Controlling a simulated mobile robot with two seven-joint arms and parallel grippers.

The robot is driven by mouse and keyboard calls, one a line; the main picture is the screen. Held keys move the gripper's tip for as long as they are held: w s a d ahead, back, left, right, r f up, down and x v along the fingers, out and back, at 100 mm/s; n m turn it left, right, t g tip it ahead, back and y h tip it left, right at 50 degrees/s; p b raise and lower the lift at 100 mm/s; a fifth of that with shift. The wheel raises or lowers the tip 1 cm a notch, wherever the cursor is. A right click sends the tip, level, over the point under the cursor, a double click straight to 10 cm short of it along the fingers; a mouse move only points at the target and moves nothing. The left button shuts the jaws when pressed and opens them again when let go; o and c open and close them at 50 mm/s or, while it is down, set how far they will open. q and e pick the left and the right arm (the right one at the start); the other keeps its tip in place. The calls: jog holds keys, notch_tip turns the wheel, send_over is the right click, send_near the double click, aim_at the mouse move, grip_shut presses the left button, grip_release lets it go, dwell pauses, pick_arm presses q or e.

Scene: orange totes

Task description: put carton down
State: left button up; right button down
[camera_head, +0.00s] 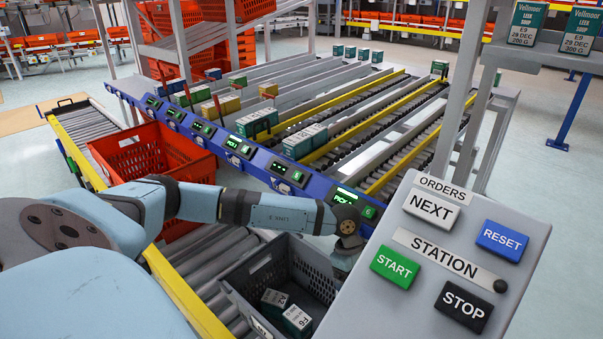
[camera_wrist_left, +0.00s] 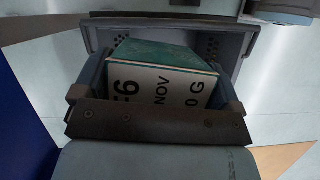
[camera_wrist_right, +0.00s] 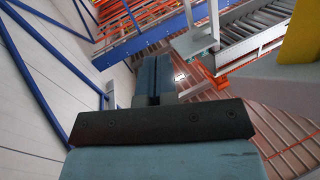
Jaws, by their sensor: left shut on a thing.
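My left gripper (camera_wrist_left: 160,84) is shut on a carton (camera_wrist_left: 160,88) with a green top and a white label reading "6", "NOV" and "0 G". The carton sits between both fingers. In the head view my left arm reaches over the far right part of a grey tote (camera_head: 241,299); the gripper and held carton are mostly hidden there by the control panel. The grey tote wall shows behind the carton in the left wrist view (camera_wrist_left: 180,25). Two cartons (camera_head: 273,301) (camera_head: 297,320) stand in the tote. My right gripper (camera_wrist_right: 153,75) is shut and empty.
The control panel (camera_head: 455,255) stands close on the right of the tote. A red tote (camera_head: 140,155) sits on the roller conveyor (camera_head: 205,262) further back. A blue pick-light rail (camera_head: 225,150) and flow lanes with several cartons (camera_head: 305,140) lie beyond.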

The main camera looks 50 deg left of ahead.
pick_arm(q)
jog(key=a+f+n+b, duration=0.1)
jog(key=f+n+b, duration=0.1)
jog(key=f, duration=0.7)
jog(key=s+a+f+n+t+b, duration=0.1)
jog(key=a+f+n+b, duration=0.1)
jog(key=f+b, duration=0.3)
jog(key=s+a+f+n+t+b, duration=0.1)
jog(key=f+b, duration=0.3)
jog(key=f, duration=1)
jog(key=shift+s+a+n+y, duration=0.2)
jog(key=shift+a+n+y, duration=0.1)
jog(key=shift+n, duration=0.3)
jog(key=shift+r, duration=0.1)
pick_arm(e)
notch_tip(320, 180, down, 6)
jog(key=a+n+g+y, duration=0.1)
jog(key=n, duration=0.1)
jog(key=shift+a+f+y, duration=0.15)
jog(key=shift+f+y, duration=0.05)
jog(key=shift+y, duration=0.2)
jog(key=shift+f, duration=0.1)
